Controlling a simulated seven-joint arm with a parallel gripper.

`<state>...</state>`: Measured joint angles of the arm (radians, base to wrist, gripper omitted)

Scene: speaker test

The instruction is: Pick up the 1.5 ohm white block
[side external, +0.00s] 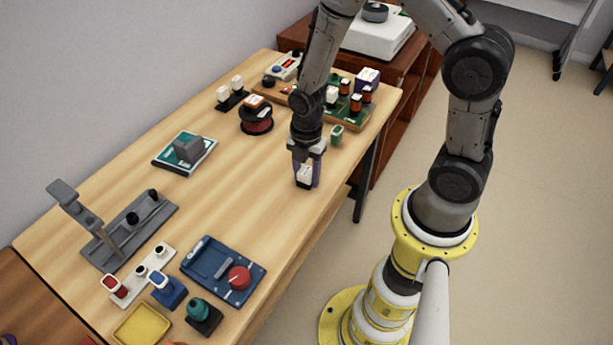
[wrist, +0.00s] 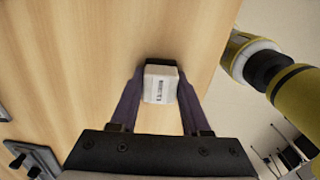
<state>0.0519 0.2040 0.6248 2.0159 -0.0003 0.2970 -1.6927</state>
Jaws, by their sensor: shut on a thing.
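A white block (side external: 304,177) with dark printing on its face is between the fingers of my gripper (side external: 306,176), near the table's right edge in the side view. It also shows in the wrist view (wrist: 160,86), where the print is too small to read. The purple fingers of my gripper (wrist: 160,95) press on the block's left and right sides. My gripper is shut on it. I cannot tell whether the block touches the table or hangs just above it.
The wooden table (side external: 235,205) is clear around my gripper. A small green part (side external: 337,134) stands just behind it. A green board with several parts (side external: 345,101) lies farther back.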

